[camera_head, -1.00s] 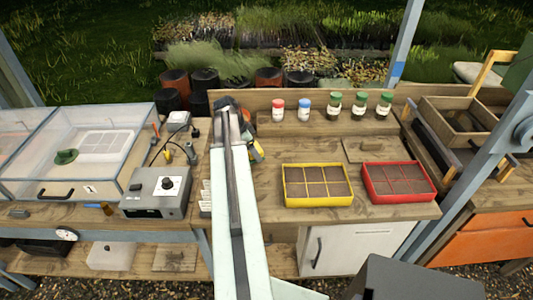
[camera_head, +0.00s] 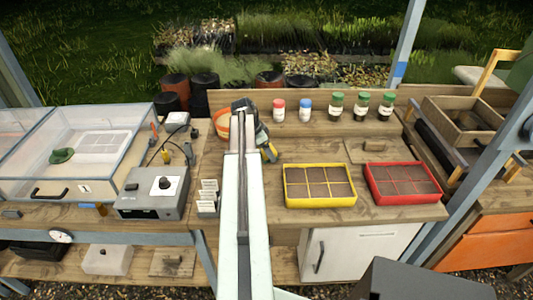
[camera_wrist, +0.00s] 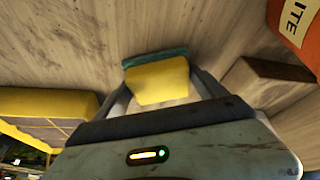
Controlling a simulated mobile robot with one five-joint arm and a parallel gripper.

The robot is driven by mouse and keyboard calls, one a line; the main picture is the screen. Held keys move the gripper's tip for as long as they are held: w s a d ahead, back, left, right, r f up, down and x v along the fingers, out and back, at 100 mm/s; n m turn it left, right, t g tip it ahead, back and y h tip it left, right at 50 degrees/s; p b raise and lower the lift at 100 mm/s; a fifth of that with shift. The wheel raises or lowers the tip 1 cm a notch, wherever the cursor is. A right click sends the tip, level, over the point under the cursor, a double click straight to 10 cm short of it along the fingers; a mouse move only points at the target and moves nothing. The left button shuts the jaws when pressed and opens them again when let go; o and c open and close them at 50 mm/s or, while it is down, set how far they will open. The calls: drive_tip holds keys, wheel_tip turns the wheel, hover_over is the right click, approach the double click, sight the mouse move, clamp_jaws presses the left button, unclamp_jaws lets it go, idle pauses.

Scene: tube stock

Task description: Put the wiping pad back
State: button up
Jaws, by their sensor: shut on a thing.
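The wiping pad is yellow with a green edge layer. In the wrist view the pad (camera_wrist: 158,84) sits between the two fingers of my gripper (camera_wrist: 163,92), which is shut on it. In the head view my gripper (camera_head: 264,147) is over the wooden bench, left of the yellow tray, and a bit of yellow shows at its tip. My arm hides part of the bench there. I cannot tell whether the pad touches the bench top.
An orange container (camera_head: 222,124) stands just left of my gripper. Right are the yellow tray (camera_head: 320,203) and red tray (camera_head: 402,201). Several jars stand on the back ledge (camera_head: 320,127). A grey control box (camera_head: 153,209) and small white labels (camera_head: 207,196) are left.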

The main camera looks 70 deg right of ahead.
drive_tip(key=shift+f, duration=0.2)
drive_tip(key=o, duration=1.1)
drive_tip(key=shift+r+p, duration=0.4)
drive_tip(key=shift+r, duration=0.2)
drive_tip(key=p+v, duration=1)
drive_tip(key=v, duration=0.1)
drive_tip(key=shift+a+r, duration=0.1)
drive_tip(key=shift+r, duration=0.05)
